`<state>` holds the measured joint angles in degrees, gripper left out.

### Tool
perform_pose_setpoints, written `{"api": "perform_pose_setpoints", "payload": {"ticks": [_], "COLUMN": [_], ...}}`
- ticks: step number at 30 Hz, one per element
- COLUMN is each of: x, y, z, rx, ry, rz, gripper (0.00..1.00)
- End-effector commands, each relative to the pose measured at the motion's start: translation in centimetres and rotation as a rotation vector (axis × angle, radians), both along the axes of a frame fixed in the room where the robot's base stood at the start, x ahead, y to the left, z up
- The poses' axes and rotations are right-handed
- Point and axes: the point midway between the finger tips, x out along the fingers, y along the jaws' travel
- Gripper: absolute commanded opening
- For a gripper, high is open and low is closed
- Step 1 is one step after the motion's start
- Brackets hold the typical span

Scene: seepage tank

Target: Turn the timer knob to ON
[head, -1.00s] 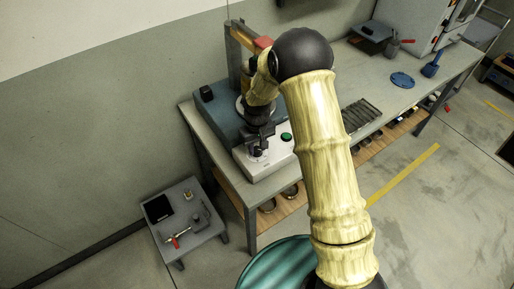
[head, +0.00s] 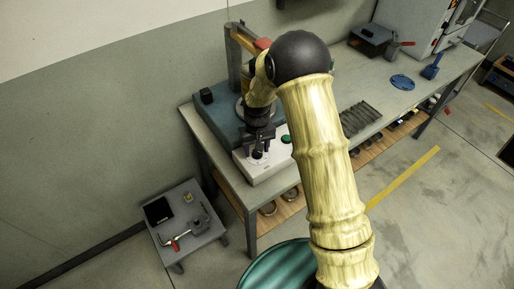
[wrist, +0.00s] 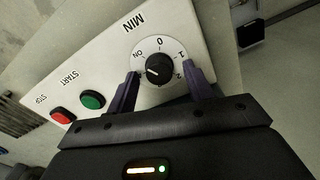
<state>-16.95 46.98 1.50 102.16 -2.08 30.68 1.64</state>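The timer knob (wrist: 159,69) is a round black knob with a white pointer mark, on a white dial marked ON, 0, 1 and 2 under the word MIN. The pointer mark lies toward the left side of the knob in the wrist view, below the ON label (wrist: 138,54). My gripper (wrist: 162,71) is open, with one purple finger on each side of the knob and visible gaps between. In the head view my gripper (head: 258,150) is over the white control panel (head: 270,170), and it partly hides the dial.
A green START button (wrist: 93,99) and a red STOP button (wrist: 62,116) sit on the same panel, left of the dial in the wrist view. The blue-grey machine (head: 217,118) stands on the workbench behind. A low grey stool (head: 190,232) with small tools stands at left.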

Motion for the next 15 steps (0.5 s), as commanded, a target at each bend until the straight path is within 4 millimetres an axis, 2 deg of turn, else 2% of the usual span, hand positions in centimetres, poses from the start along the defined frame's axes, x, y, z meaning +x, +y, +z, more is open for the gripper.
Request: {"api": "perform_pose_setpoints", "payload": {"ticks": [8, 11, 15], "x": [0.0, 0.0, 0.0], "y": [0.0, 0.0, 0.0], "z": [0.1, 0.9, 2.8], "rx": [-0.001, 0.0, 0.001], "ry": [0.002, 0.0, -0.002], "rz": [0.001, 0.001, 0.001], "gripper": [0.52, 0.52, 0.52]}}
